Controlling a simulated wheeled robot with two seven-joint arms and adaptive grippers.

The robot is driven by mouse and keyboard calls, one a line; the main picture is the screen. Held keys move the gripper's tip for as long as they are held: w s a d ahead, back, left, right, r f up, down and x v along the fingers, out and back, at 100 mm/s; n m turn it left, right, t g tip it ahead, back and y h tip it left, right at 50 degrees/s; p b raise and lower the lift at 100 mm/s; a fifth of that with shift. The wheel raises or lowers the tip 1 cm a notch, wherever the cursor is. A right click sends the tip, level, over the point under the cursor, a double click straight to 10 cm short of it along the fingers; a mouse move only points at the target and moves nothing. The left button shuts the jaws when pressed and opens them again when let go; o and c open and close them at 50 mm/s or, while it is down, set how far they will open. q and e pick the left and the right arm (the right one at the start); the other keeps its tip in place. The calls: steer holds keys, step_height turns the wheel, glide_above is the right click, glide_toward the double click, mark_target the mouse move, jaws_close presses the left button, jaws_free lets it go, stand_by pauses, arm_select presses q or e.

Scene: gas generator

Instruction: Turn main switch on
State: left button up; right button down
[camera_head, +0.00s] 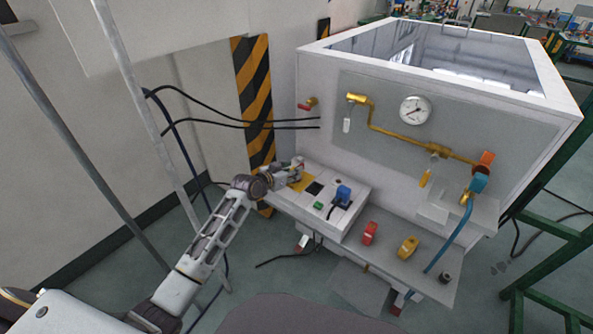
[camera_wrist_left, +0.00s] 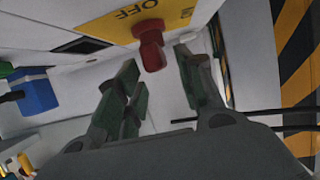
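The main switch is a red knob (camera_wrist_left: 150,45) on a yellow plate (camera_wrist_left: 112,24) marked OFF, seen in the left wrist view. In the head view the yellow plate (camera_head: 302,183) shows on the control box, and the knob is hidden or too small to make out. My left gripper (camera_head: 297,170) is at the plate in the head view. In the left wrist view its fingers (camera_wrist_left: 156,80) are open, with the knob just beyond and between the tips. No contact with the knob is visible. My right gripper is in neither view.
The control box (camera_head: 349,211) also carries a blue plug (camera_head: 343,194) and a green button (camera_head: 319,205). Black cables (camera_head: 290,122) run left from the cabinet wall. A red item (camera_head: 370,232) and a yellow item (camera_head: 408,246) stand on the lower shelf.

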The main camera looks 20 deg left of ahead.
arm_select(q)
steer(key=shift+x, duration=1.25)
steer(key=shift+w+d+f+b, duration=0.15)
steer(key=shift+w+f+b, duration=0.05)
steer(key=shift+w+b, duration=0.15)
steer(key=shift+w+d, duration=0.1)
steer(key=shift+w, duration=0.05)
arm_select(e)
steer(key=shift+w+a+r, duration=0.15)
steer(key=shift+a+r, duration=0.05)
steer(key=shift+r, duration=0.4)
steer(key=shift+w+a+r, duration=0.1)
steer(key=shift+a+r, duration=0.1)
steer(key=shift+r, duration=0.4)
arm_select(q)
steer(key=shift+c, duration=0.9)
jaws_close()
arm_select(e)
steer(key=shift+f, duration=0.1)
